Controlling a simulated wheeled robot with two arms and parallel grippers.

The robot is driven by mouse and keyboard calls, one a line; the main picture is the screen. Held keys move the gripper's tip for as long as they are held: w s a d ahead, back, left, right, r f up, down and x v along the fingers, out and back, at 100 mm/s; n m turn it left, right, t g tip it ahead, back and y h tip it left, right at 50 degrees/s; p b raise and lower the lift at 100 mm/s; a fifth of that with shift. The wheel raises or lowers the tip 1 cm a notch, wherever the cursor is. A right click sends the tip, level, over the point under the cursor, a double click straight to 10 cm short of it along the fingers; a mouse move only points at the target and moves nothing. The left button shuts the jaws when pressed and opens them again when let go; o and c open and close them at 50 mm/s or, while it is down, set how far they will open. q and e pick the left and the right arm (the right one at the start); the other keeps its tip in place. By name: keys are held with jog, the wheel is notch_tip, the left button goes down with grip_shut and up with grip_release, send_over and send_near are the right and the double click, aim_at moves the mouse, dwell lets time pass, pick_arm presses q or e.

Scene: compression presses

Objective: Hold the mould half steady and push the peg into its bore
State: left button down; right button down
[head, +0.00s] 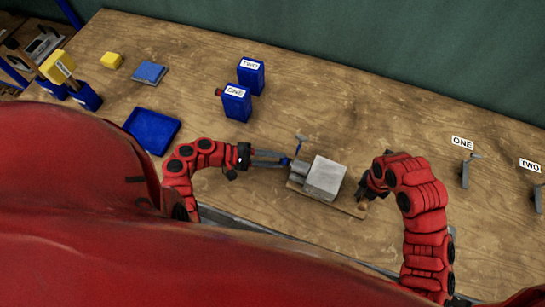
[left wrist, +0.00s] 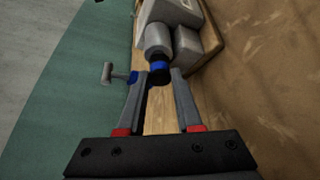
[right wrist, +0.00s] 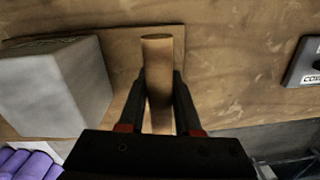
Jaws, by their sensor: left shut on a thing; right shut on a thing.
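A large grey block (head: 324,178), seemingly the mould half, sits on a wooden board (head: 350,209). Smaller grey rounded parts (head: 299,171) stick out from its left side. In the left wrist view, a grey cylinder (left wrist: 158,38) lines up with a blue-ended piece (left wrist: 158,67). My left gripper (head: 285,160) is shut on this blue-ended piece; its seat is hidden. My right gripper (head: 367,193) is shut on a wooden cylinder (right wrist: 158,75) at the board's right end. I cannot tell whether that cylinder is fixed to the board.
A T-shaped handle (head: 300,142) stands just behind the left fingertips. A blue tray (head: 152,130) lies at left. Metal T-handles (head: 465,171) stand at right. The table behind the block is clear.

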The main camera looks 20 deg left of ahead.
pick_arm(q)
jog(key=shift+d, duration=0.45)
jog(key=c, duration=0.5)
grip_release()
jog(key=shift+a, duration=0.1)
jog(key=v, duration=1.2)
